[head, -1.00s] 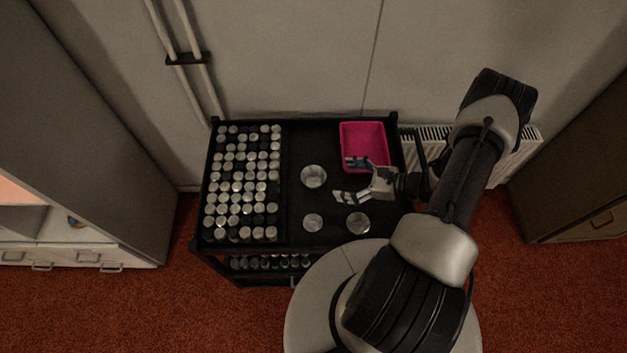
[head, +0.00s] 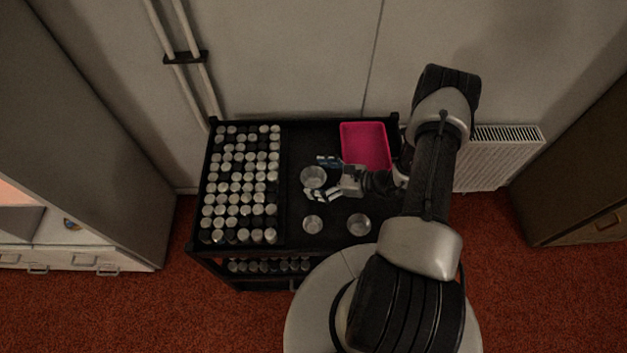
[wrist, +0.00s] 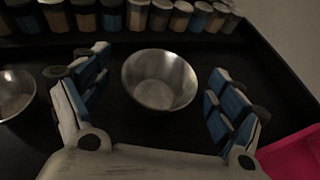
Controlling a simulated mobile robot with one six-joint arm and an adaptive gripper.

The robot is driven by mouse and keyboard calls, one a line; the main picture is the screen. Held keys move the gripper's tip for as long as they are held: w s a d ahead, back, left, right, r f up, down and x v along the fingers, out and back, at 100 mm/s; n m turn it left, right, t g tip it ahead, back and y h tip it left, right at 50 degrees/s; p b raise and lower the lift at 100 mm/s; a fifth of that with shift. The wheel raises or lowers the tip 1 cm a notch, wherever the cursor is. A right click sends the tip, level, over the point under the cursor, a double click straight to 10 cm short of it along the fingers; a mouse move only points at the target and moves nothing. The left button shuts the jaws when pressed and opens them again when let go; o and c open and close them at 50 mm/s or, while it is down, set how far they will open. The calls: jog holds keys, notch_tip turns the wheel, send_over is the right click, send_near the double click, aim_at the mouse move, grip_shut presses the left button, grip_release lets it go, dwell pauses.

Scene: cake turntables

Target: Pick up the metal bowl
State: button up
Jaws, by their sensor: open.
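Three metal bowls stand on the black cart top. The far metal bowl (head: 313,176) is upright at the middle of the cart. In the wrist view this bowl (wrist: 158,82) lies ahead, centred between the fingers. My gripper (head: 322,178) is open and empty, its fingers reaching from the right towards the far bowl. In the wrist view the open gripper (wrist: 158,112) shows a finger on each side of the bowl, with gaps. A near-left bowl (head: 312,224) and a near-right bowl (head: 358,224) stand closer to me. One other bowl (wrist: 14,92) shows at the wrist view's left edge.
A pink tray (head: 365,143) sits at the cart's back right; its edge (wrist: 293,158) shows in the wrist view. Rows of jars (head: 242,185) fill the left side. The cart has a raised dark rim. A radiator (head: 500,155) stands behind at right.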

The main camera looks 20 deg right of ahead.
aim_at(317, 184)
jog(key=c, duration=1.1)
jog(key=shift+c, duration=0.2)
jog(key=shift+r, duration=0.1)
notch_tip(317, 184, up, 20)
jog(key=f+p, duration=0.1)
jog(key=p, duration=0.5)
jog(key=w+a+r+n+g+y+b, duration=0.1)
jog(key=w+a+r, duration=0.1)
jog(key=a+r, duration=0.6)
jog(key=shift+w+a+r+n+g+b, duration=0.15)
jog(key=shift+a+r+n+g+b, duration=0.2)
jog(key=shift+r, duration=0.6)
